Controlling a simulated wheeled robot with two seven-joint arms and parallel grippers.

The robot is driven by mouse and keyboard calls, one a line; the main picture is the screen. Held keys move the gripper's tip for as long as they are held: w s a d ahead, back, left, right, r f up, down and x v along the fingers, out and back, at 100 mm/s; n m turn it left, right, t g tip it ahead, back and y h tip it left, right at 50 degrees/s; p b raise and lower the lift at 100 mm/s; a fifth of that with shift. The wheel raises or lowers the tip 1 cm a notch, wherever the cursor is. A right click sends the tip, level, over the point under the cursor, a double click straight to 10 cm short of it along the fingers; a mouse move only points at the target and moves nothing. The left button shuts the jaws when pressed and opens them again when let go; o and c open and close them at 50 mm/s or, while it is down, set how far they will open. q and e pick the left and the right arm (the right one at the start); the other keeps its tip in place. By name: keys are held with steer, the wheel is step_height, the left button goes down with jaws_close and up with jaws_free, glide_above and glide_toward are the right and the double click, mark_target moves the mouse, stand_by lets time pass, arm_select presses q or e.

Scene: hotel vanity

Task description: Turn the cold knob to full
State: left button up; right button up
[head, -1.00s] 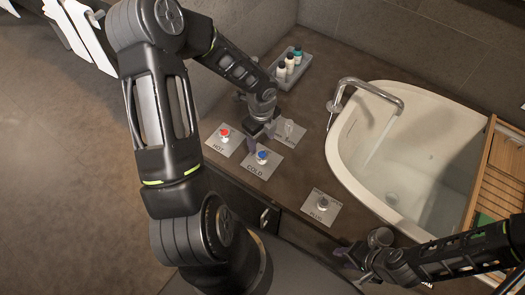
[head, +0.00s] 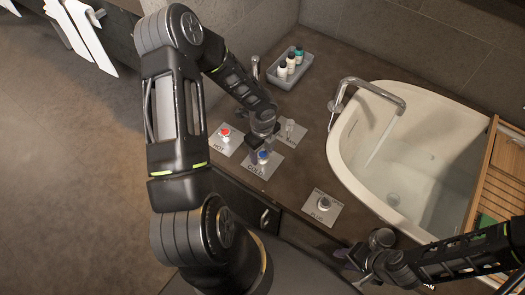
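The blue cold knob (head: 263,157) stands on a grey plate marked COLD (head: 259,171) on the dark counter. My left gripper (head: 262,152) points down over this plate, with its fingers apart on either side of the knob. It partly covers the knob, and I cannot tell whether the fingers touch it. My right gripper (head: 352,265) is at the counter's front edge, away from the knob; it looks open and empty.
A red hot knob (head: 225,134) is just left of the cold plate. Another plate with a clear handle (head: 290,127) lies behind it. The plug knob (head: 323,203) is to the right. The tub (head: 345,165) has a running faucet (head: 375,88). A bottle tray (head: 303,70) stands behind.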

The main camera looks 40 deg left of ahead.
arm_select(q)
jaws_close()
stand_by(0.4)
steer(key=n+b, duration=0.3)
steer(key=n, duration=0.1)
steer(key=shift+f, duration=0.15)
steer(key=n+b, duration=0.3)
steer(key=n, duration=0.2)
steer(key=shift+n+b, duration=0.3)
steer(key=shift+n, duration=0.1)
steer(key=n+b, duration=0.2)
steer(key=n, duration=0.2)
steer(key=shift+b, duration=0.3)
steer(key=shift+s+n+b, duration=0.1)
steer(key=shift+n+b, duration=0.65)
steer(key=shift+n, duration=1.35)
